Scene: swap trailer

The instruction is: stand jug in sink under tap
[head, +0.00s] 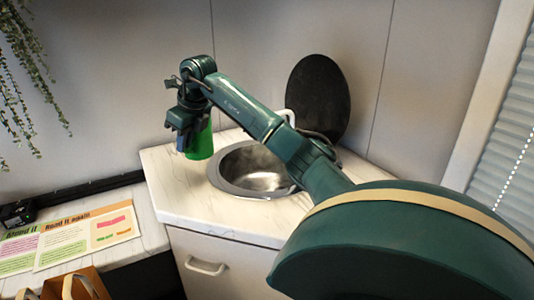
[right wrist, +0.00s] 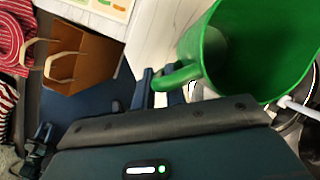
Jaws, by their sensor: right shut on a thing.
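The green jug (head: 201,143) hangs from my right gripper (head: 182,128), over the left part of the counter, left of the sink. In the right wrist view the jug (right wrist: 245,50) shows its open mouth, and the fingers (right wrist: 160,88) are shut on its handle (right wrist: 176,76). The round metal sink (head: 222,184) is set into the counter and looks empty where I see it. A white piece (head: 287,114) behind my arm looks like the tap, mostly hidden. My left gripper is not in view.
A black round lid (head: 325,85) stands upright behind the sink. The pale counter (head: 175,190) is clear to the left of the sink. Printed sheets (head: 70,238) lie on a lower surface at left, near a brown paper bag (right wrist: 82,62). A plant hangs at upper left.

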